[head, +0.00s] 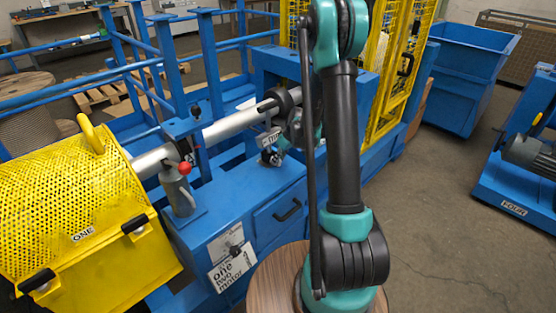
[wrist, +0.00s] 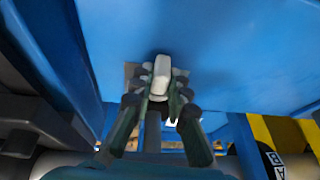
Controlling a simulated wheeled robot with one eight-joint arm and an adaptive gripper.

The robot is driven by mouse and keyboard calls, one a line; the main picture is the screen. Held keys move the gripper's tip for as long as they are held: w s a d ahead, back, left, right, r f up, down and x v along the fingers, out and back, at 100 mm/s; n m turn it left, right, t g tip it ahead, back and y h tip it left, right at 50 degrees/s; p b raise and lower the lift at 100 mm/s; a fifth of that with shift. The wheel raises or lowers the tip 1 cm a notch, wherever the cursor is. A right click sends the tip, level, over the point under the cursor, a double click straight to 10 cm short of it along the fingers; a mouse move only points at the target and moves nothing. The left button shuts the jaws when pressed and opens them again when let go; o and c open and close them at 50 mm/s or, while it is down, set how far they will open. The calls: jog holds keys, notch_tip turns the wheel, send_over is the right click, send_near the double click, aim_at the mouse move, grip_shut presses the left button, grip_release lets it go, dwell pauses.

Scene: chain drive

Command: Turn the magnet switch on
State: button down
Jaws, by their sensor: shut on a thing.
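In the wrist view my gripper (wrist: 161,92) is shut on a pale grey, upright lever (wrist: 161,72), which looks like the magnet switch. The lever stands out from a small plate on a blue surface, with one finger on each side of it. The lever's lower part is hidden between the fingers. In the head view my arm covers part of the blue machine frame, and the lever cannot be made out there.
A grey shaft (head: 234,122) runs across the blue frame (head: 225,195) from a yellow mesh guard (head: 65,205) marked ONE. A grey cylinder with a red knob (head: 184,168) stands beside it. A yellow cage (head: 395,70) stands behind my arm. Open floor (head: 445,200) lies at right.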

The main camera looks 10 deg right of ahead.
jog(key=shift+w+d+f+m+g+y, duration=0.15)
jog(key=shift+g+y, duration=0.25)
jog(key=shift+y, duration=0.25)
jog(key=shift+d+r+m+g+y, duration=0.1)
jog(key=shift+m+g+y, duration=0.1)
jog(key=shift+g+y, duration=0.3)
jog(key=shift+w+d+f+m+g+y, duration=0.15)
jog(key=shift+g+y, duration=0.15)
jog(key=shift+y, duration=0.45)
jog(key=shift+s+a+r, duration=0.1)
jog(key=c, duration=1.5)
grip_release()
